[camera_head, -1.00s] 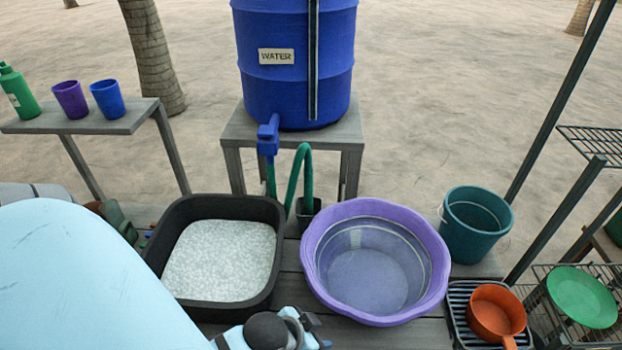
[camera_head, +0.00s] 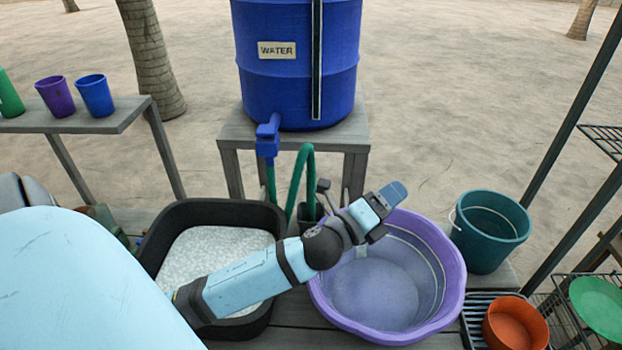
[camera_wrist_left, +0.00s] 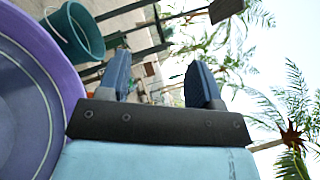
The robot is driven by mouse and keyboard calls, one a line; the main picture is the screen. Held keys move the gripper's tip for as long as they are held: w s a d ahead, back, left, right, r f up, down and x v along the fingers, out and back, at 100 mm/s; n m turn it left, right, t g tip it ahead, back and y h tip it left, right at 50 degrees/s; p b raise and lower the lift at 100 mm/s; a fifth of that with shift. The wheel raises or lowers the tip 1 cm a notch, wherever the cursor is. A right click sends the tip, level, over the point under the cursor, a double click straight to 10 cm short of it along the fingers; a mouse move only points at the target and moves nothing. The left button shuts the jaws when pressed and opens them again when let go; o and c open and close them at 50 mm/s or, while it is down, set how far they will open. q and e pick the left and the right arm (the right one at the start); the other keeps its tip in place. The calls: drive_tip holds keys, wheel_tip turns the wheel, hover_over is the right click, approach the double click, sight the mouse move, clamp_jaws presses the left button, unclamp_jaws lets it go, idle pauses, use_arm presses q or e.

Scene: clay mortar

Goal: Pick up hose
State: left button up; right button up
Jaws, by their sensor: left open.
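The green hose (camera_head: 296,182) hangs below the blue tap (camera_head: 267,135) and arches over, its free end going down to a small dark holder (camera_head: 307,212), partly hidden by my left arm. My left gripper (camera_head: 392,193) is open and empty, right of the hose and above the far side of the purple basin (camera_head: 450,275), not touching the hose. In the left wrist view its two blue fingers stand apart (camera_wrist_left: 160,68) with nothing between them. The hose is not visible there. My right gripper is not in view.
The blue water barrel (camera_head: 296,75) stands on a grey stand (camera_head: 232,128) behind. A black tub (camera_head: 160,235) of pale material is left of the basin; a teal bucket (camera_head: 488,245) is right. An orange pan (camera_head: 515,322) sits at front right. Cups (camera_head: 94,97) stand on a left shelf.

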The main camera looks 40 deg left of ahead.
use_arm(q)
drive_tip(key=w+d+r+m+g+h, duration=0.2)
drive_tip(key=m+h, duration=0.3)
drive_tip(key=m, duration=0.4)
drive_tip(key=w+d+r+m+g+h, duration=0.1)
drive_tip(key=d+m+g+h, duration=0.15)
drive_tip(key=m+h, duration=0.5)
drive_tip(key=m+g+y, duration=1.5)
drive_tip(key=m+y, duration=0.2)
drive_tip(key=m, duration=1)
hover_over(311, 170)
wheel_tip(311, 170, down, 10)
drive_tip(key=shift+s+r+p, duration=0.15)
drive_tip(key=shift+r+p, duration=0.05)
drive_tip(key=shift+p, duration=0.25)
wheel_tip(311, 170, down, 5)
drive_tip(key=shift+d+r+p, duration=0.1)
drive_tip(key=shift+r+p, duration=0.05)
drive_tip(key=shift+p, duration=0.5)
drive_tip(key=shift+f, duration=0.65)
drive_tip(key=c, duration=0.9)
